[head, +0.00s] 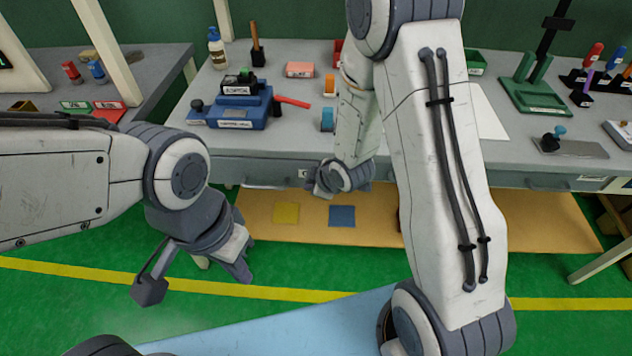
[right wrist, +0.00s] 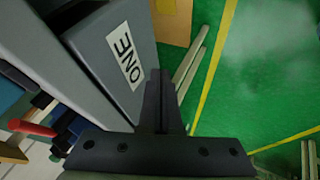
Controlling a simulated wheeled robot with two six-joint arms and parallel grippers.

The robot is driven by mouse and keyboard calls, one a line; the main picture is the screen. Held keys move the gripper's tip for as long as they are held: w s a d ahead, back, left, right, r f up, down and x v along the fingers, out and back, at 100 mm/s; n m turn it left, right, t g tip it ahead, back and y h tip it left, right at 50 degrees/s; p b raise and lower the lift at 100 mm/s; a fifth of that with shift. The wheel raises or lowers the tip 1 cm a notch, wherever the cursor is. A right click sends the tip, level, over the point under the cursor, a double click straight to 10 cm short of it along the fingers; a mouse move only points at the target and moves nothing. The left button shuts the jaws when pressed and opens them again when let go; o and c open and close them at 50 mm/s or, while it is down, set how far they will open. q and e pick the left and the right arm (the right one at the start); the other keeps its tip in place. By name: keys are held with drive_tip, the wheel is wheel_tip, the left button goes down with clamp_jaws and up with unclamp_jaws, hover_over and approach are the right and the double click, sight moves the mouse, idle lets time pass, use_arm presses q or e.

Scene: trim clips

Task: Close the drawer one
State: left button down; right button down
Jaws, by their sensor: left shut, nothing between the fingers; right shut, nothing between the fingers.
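Drawer one (head: 270,172) is a grey drawer under the front edge of the middle workbench, with a pale handle along its front. In the right wrist view its grey front (right wrist: 95,60) carries a white label reading ONE (right wrist: 124,57). I cannot tell how far it stands out from the bench. My right gripper (head: 322,188) is shut and empty at the right end of this drawer front. In the right wrist view its fingers (right wrist: 157,88) are beside the label; contact is unclear. My left gripper (head: 244,274) is shut and empty, low over the floor at the left.
An orange mat (head: 500,220) with yellow and blue squares lies below. Another drawer (head: 565,182) is at the right.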

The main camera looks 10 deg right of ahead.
drive_tip(key=shift+w+d, duration=0.35)
drive_tip(key=shift+w, duration=0.5)
drive_tip(key=shift+w+d+p, duration=0.2)
drive_tip(key=shift+w, duration=0.4)
drive_tip(key=shift+w+d+p, duration=0.2)
drive_tip(key=shift+w, duration=0.4)
